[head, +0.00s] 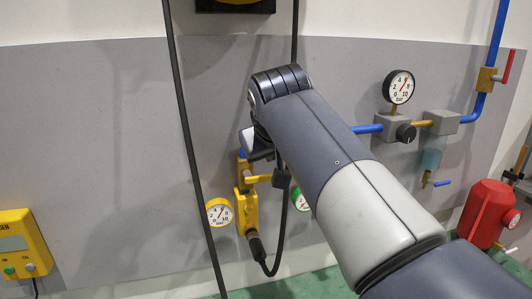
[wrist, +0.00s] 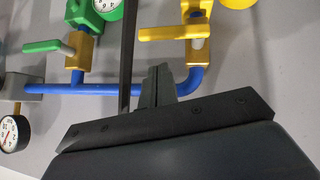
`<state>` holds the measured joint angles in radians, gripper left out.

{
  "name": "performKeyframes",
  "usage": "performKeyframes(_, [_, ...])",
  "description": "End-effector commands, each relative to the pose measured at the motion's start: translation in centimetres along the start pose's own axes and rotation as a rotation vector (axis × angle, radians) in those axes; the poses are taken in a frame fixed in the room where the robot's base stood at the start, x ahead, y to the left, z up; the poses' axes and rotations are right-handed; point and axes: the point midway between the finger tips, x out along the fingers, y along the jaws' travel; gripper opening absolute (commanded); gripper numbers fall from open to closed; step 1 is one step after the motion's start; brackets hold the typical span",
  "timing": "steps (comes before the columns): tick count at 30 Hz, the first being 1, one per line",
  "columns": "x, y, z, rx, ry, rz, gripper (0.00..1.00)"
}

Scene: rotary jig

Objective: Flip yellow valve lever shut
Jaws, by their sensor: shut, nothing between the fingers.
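The yellow valve (wrist: 199,48) is on a blue pipe in the wrist view. Its yellow lever (wrist: 170,34) sticks out to the left, crosswise to the valve body. In the head view the yellow valve (head: 246,203) is left of my arm, and its lever (head: 260,179) points right, partly covered at its end. My gripper (wrist: 159,72) is shut and empty in the wrist view. Its fingertips appear just below the lever in that picture; I cannot tell whether they touch it.
A green valve lever (wrist: 45,46) is to the left in the wrist view. Dark cables (head: 187,130) hang in front of the panel. A yellow gauge (head: 219,212) is beside the valve. A black-knobbed regulator (head: 406,133) and red canister (head: 488,213) stand right.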

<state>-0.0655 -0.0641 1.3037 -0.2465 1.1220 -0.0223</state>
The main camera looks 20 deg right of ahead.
Motion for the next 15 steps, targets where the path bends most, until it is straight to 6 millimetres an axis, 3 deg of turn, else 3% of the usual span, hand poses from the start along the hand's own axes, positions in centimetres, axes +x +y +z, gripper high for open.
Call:
performKeyframes(8, [-0.2, 0.1, -0.2, 0.000, 0.000, 0.000, 0.00])
performKeyframes(15, [-1.7, 0.8, -2.1, 0.000, 0.000, 0.000, 0.00])
